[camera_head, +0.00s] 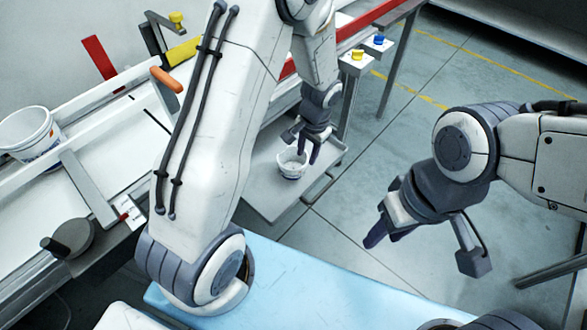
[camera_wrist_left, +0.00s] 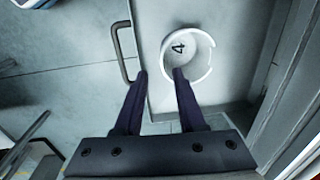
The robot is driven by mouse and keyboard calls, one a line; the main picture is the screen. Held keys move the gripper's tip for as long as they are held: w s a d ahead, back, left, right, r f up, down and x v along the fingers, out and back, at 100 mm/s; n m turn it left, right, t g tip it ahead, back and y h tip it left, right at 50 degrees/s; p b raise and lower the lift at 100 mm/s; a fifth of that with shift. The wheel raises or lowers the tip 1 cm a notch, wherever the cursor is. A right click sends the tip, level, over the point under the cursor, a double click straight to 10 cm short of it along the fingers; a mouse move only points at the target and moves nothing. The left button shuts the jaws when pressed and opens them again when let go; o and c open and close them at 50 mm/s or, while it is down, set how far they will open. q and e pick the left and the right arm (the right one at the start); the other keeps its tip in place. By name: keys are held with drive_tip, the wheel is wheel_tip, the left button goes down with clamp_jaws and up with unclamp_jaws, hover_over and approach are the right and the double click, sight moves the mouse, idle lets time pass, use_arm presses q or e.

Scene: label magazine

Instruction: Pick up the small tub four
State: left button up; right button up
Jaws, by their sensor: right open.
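The small tub (camera_head: 291,164) is white and stands open and upright on a grey tray (camera_head: 262,198) beyond the blue surface. In the left wrist view the tub (camera_wrist_left: 205,50) shows a black 4 on its inner floor. My left gripper (camera_head: 307,146) is at the tub's rim, fingers pointing down. In the left wrist view its fingers (camera_wrist_left: 160,74) are apart; one tip overlaps the tub's opening, the other is outside, with a gap to the wall. My right gripper (camera_head: 424,248) is open and empty, far to the right of the tub.
A larger white tub (camera_head: 30,132) stands at the left on the conveyor-like bench (camera_head: 110,150). A metal handle (camera_wrist_left: 121,52) rises beside the tub on the tray's edge. Yellow and blue buttons (camera_head: 357,55) sit behind. The blue surface (camera_head: 300,290) is largely clear.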

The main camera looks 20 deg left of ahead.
sight(304, 167)
use_arm(q)
drive_tip(key=f, duration=0.3)
drive_tip(key=f+b, duration=0.1)
drive_tip(key=f, duration=0.1)
drive_tip(key=shift+a+f, duration=0.2)
drive_tip(key=shift+a, duration=0.15)
drive_tip(key=f, duration=0.1)
drive_tip(key=f+b, duration=0.1)
drive_tip(key=f, duration=0.3)
drive_tip(key=shift+w+a, duration=0.1)
drive_tip(key=shift+a, duration=0.25)
clamp_jaws()
